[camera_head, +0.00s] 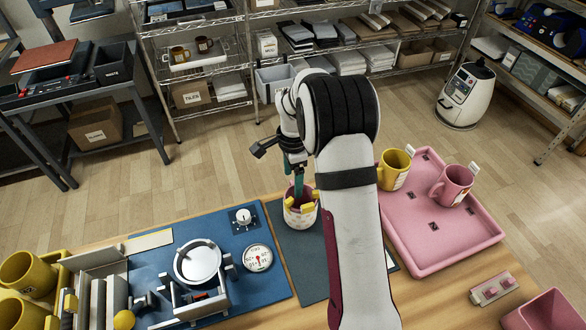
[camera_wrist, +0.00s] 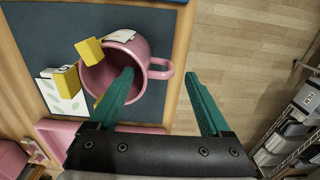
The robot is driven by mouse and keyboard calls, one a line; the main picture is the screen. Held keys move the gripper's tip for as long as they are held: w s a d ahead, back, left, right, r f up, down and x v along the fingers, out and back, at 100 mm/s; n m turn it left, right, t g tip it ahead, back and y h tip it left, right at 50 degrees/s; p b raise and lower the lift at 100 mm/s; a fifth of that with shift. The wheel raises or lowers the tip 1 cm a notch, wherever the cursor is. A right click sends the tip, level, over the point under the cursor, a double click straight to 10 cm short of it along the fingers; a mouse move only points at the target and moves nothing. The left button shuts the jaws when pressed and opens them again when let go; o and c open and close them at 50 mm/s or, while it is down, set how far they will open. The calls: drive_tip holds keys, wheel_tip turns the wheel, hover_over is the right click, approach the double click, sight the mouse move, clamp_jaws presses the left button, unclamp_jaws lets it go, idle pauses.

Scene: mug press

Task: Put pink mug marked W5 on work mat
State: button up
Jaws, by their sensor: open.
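A pink mug (camera_head: 301,214) with a pale patterned side and yellow pieces at its rim stands on the dark grey work mat (camera_head: 289,259). In the wrist view the mug (camera_wrist: 140,50) has its handle to the right and a white tag at its rim; no mark is legible. My gripper (camera_head: 292,178) is open at the mug. In the wrist view one teal finger of my gripper (camera_wrist: 159,73) overlaps the mug's opening and the other is outside, beyond the handle. I cannot tell if either touches. The mat (camera_wrist: 75,19) extends around the mug.
A pink tray (camera_head: 427,263) at right holds a yellow mug (camera_head: 391,172) and another pink mug (camera_head: 453,187). A blue mat (camera_head: 267,285) with a press (camera_head: 199,265) and dial lies left. A patterned card (camera_wrist: 66,100) is beside the mug. My arm hides part of the mat.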

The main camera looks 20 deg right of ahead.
wheel_tip(320, 180, up, 6)
drive_tip(key=shift+r, duration=0.15)
drive_tip(key=s+a+r+n, duration=0.45)
drive_tip(key=s+r, duration=0.25)
drive_tip(key=s, duration=0.3)
drive_tip(key=s+a+n+y, duration=0.1)
drive_tip(key=s+a+n, duration=0.2)
drive_tip(key=s, duration=0.8)
drive_tip(key=s+a+n, duration=0.3)
drive_tip(key=s+n, duration=0.2)
drive_tip(key=s, duration=0.6)
drive_tip(key=shift+a+r+y, duration=0.25)
drive_tip(key=shift+r+y, duration=0.15)
drive_tip(key=shift+r, duration=0.05)
drive_tip(key=shift+s, duration=0.1)
